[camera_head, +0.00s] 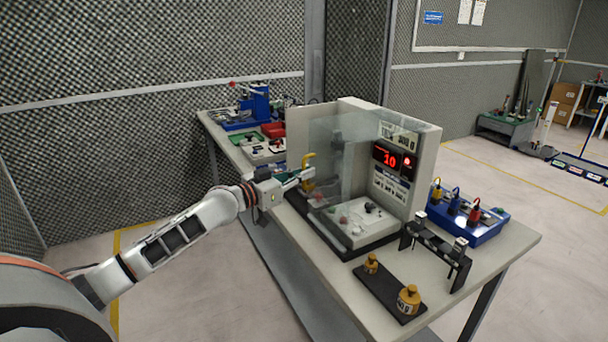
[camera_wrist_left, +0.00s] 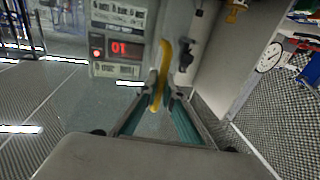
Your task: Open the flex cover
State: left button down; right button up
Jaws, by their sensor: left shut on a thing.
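The flex cover (camera_head: 340,150) is a clear panel on the front of a grey test machine (camera_head: 425,165) on the table. A yellow handle (camera_head: 308,160) stands at the cover's left edge; it also shows in the left wrist view (camera_wrist_left: 163,70) as a curved bar. My left gripper (camera_head: 302,178) reaches in from the left, and its fingers (camera_wrist_left: 164,100) are shut on the yellow handle. Through the clear panel a white fixture (camera_head: 352,222) shows on the machine's dark base. Whether the cover stands slightly ajar I cannot tell. My right gripper is in neither view.
The red display (camera_head: 393,160) is on the machine's right front. A black stand (camera_head: 437,250), a dark tray with brass weights (camera_head: 408,298) and a blue box with coloured plugs (camera_head: 470,215) stand to the right. Floor left of the table (camera_head: 170,270) is clear.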

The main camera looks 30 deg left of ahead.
pick_arm(q)
jog(key=shift+s+d, duration=0.15)
jog(key=shift+d, duration=0.05)
dwell(0.3)
jog(key=c, duration=2.5)
grip_release()
jog(key=shift+s, duration=0.15)
jog(key=shift+v, duration=5.9)
